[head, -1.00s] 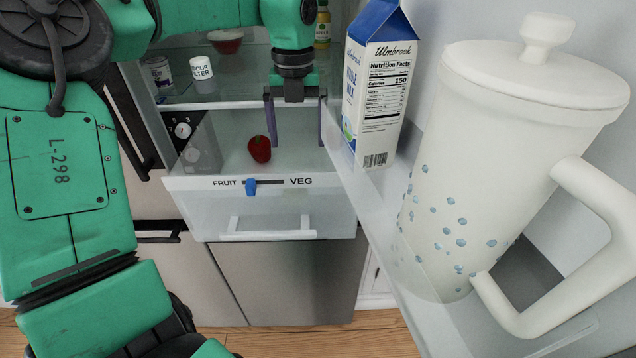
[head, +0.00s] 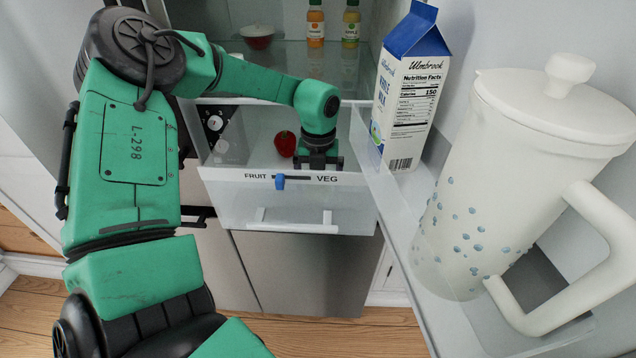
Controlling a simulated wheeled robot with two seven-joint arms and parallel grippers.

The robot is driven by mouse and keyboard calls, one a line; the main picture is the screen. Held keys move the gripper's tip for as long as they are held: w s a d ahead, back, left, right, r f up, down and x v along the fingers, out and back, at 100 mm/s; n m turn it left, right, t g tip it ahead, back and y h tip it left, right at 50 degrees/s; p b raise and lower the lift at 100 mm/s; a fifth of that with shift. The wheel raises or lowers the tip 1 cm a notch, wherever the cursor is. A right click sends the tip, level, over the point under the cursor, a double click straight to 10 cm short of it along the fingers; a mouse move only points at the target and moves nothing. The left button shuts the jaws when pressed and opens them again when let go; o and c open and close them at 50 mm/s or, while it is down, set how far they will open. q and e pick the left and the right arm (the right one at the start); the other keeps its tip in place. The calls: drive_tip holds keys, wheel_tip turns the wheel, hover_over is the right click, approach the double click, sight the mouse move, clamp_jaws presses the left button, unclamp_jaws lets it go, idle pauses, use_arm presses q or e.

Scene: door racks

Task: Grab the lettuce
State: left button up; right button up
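No lettuce shows in the head view. My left gripper (head: 319,160) is lowered into the open fridge drawer (head: 292,204), just behind its front panel at the VEG end. Its fingers are hidden, so I cannot tell whether they are open or shut, or on anything. A red fruit or vegetable (head: 285,144) lies in the drawer just left of the gripper. My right gripper is not in view.
A milk carton (head: 409,95) and a large white pitcher (head: 540,160) stand in the door rack on the right. A blue slider (head: 280,182) is on the drawer front.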

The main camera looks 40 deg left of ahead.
use_arm(q)
drive_tip(key=c, duration=1)
